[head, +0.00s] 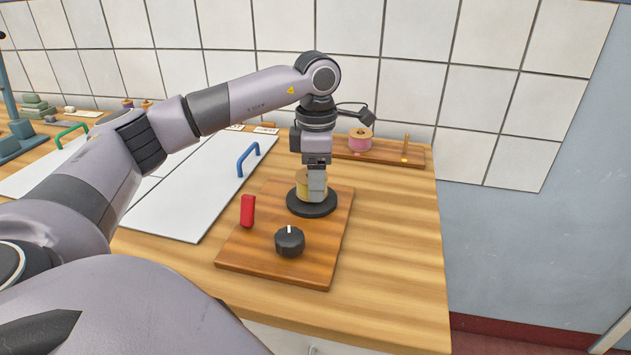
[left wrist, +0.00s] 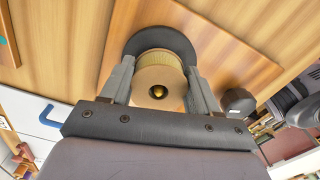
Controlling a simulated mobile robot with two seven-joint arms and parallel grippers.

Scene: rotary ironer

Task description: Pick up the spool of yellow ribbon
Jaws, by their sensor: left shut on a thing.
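The spool of yellow ribbon (head: 301,183) sits on a round black base on a wooden board, partly hidden by my gripper in the head view. In the left wrist view the yellow spool (left wrist: 158,84) stands between the two fingers, its tan end face and brass-coloured centre toward the camera. My left gripper (head: 316,186) comes down from above and is shut on the spool, one finger on each side. The black base (head: 312,208) shows under the spool; I cannot tell whether the spool touches it. My right gripper is not in view.
The wooden board (head: 262,263) also carries a red lever (head: 248,211) and a black knob (head: 289,242). Behind is a rack (head: 385,151) with a pink spool (head: 360,139) and a bare peg (head: 405,148). White panels with a blue handle (head: 247,158) lie left. The counter's right side is clear.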

